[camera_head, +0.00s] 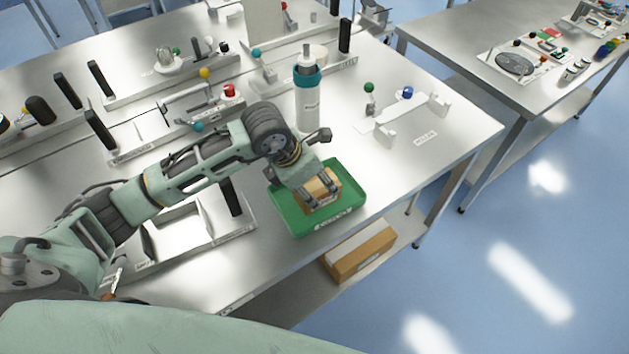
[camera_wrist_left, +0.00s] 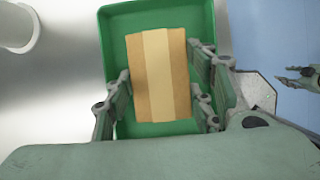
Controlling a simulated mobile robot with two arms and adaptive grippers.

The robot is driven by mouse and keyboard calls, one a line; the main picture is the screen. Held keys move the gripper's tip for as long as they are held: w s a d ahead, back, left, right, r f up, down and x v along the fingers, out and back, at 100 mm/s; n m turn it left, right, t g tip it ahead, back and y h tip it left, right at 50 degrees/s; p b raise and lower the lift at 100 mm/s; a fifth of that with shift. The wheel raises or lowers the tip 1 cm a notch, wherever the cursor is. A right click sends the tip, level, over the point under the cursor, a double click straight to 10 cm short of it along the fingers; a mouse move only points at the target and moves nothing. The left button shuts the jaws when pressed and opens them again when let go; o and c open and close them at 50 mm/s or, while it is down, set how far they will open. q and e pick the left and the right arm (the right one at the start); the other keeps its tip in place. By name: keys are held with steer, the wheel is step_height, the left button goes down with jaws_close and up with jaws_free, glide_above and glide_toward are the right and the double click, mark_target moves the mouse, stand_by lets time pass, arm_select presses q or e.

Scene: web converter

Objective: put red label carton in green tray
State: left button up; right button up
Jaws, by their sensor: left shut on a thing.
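My left gripper (camera_head: 320,191) is shut on a brown carton (camera_head: 316,198), with one finger on each side of it. In the left wrist view the carton (camera_wrist_left: 160,75) shows a paler stripe along its middle; no red label shows on the faces in view. The green tray (camera_head: 347,217) lies on the bench near its front edge, and the carton is within its outline. The tray (camera_wrist_left: 115,30) surrounds the carton in the wrist view too. I cannot tell whether the carton touches the tray floor. A dark gripper-like part (camera_wrist_left: 302,77) shows small at the wrist view's right edge.
A white bottle with a teal collar (camera_head: 308,100) stands just behind the tray. A white fixture (camera_head: 405,120) is to the right, and a low metal holder (camera_head: 190,240) to the left. Another brown box (camera_head: 358,252) lies on the lower shelf. Bench space right of the tray is clear.

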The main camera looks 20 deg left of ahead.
arm_select(q)
steer(key=o, duration=1.2)
steer(key=shift+r, duration=0.1)
steer(key=b+v, duration=0.2)
steer(key=v, duration=1)
steer(key=shift+b, duration=0.3)
